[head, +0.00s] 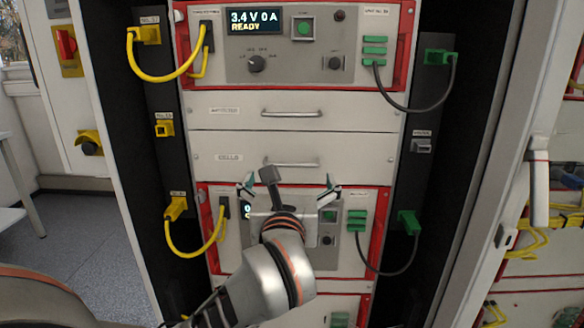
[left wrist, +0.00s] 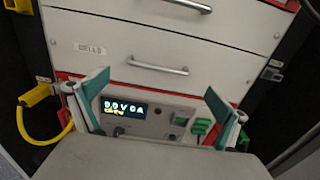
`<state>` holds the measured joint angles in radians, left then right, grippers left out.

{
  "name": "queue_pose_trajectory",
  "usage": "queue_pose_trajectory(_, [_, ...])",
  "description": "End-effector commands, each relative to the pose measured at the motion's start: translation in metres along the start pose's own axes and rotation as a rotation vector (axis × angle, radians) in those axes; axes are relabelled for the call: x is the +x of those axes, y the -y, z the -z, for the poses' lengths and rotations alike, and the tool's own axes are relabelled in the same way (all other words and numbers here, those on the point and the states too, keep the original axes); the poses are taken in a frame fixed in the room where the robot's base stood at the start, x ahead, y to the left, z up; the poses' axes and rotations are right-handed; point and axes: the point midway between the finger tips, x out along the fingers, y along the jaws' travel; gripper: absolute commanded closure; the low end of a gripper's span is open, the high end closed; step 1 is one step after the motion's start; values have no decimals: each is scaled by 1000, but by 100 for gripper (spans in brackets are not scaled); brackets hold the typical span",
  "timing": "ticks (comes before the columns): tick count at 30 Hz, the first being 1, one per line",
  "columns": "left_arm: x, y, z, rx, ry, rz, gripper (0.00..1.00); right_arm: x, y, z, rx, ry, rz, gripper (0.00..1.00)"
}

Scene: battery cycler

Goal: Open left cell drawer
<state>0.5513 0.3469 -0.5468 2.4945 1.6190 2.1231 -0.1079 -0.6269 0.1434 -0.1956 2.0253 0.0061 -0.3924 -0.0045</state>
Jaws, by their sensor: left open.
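The cell drawer (head: 230,165), labelled CELLS, is a pale grey front in the middle of the rack and looks shut. It also shows in the left wrist view (left wrist: 105,69). Its metal bar handle (head: 291,164) runs level across the front, and it shows in the left wrist view (left wrist: 158,67) too. My left gripper (head: 290,182) is open and empty, just below the handle in the head view. In the left wrist view its fingers (left wrist: 157,86) spread wide, with the handle between and slightly above the tips. Whether they touch the drawer front I cannot tell. My right gripper is not in view.
Another shut drawer (head: 230,115) with its own handle sits above. A cycler unit (head: 293,60) reading 3.4 V 0 A, READY, is at the top. A lower unit (left wrist: 128,112) lies behind my gripper. Yellow cables (head: 165,78) hang left, dark cables (head: 405,108) right.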

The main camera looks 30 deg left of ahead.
Motion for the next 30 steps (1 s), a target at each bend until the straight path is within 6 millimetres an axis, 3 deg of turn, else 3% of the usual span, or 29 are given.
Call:
queue_pose_trajectory(12, [60, -2, 2, 6, 0, -6, 0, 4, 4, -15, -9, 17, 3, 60])
queue_pose_trajectory(25, [71, -2, 0, 2, 0, -5, 0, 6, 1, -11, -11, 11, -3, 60])
queue_pose_trajectory(26, [71, -2, 0, 2, 0, -5, 5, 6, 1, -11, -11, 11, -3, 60])
queue_pose_trajectory(30, [71, -2, 0, 3, 0, -5, 42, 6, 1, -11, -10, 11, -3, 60])
